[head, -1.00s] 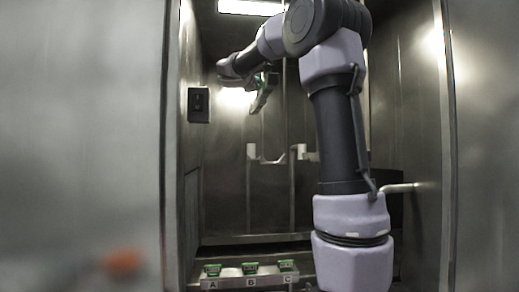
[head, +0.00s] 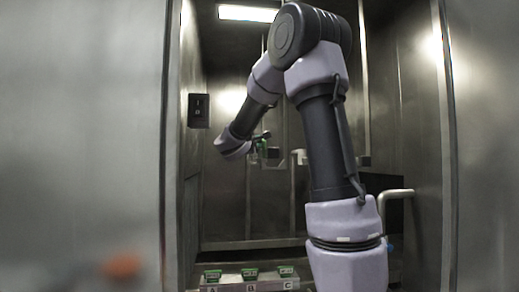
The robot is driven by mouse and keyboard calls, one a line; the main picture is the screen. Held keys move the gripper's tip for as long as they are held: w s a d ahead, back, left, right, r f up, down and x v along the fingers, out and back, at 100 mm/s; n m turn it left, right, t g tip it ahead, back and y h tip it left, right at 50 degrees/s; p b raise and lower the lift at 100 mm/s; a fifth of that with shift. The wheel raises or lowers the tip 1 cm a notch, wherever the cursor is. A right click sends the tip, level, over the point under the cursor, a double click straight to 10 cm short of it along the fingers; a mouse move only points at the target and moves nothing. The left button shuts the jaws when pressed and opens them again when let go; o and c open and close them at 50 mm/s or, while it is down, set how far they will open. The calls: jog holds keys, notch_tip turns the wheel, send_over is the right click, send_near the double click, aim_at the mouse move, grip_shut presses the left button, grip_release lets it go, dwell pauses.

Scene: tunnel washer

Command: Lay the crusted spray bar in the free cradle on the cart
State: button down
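My gripper (head: 264,147) is small and partly hidden behind my forearm, in front of the back wall of the steel chamber. Green parts show at it, and I cannot tell whether its fingers are open or hold anything. It is beside white wall brackets; the right one (head: 300,157) shows, the left one is mostly covered by the gripper. I cannot make out a crusted spray bar. A low pale rack (head: 232,287) marked A, B and C stands at the bottom, with a green piece at each letter. I cannot tell whether it is the cart or which cradle is free.
Steel walls stand close on the left (head: 80,140) and right (head: 485,140) of the opening. A dark switch box (head: 198,110) is on the left inner wall. A bent metal handle (head: 396,194) is at the right. A blurred orange spot (head: 122,266) shows lower left.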

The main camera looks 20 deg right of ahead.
jog(key=shift+f, duration=1.2)
jog(key=c, duration=0.8)
grip_release()
jog(key=shift+f, duration=0.1)
jog(key=shift+f, duration=0.1)
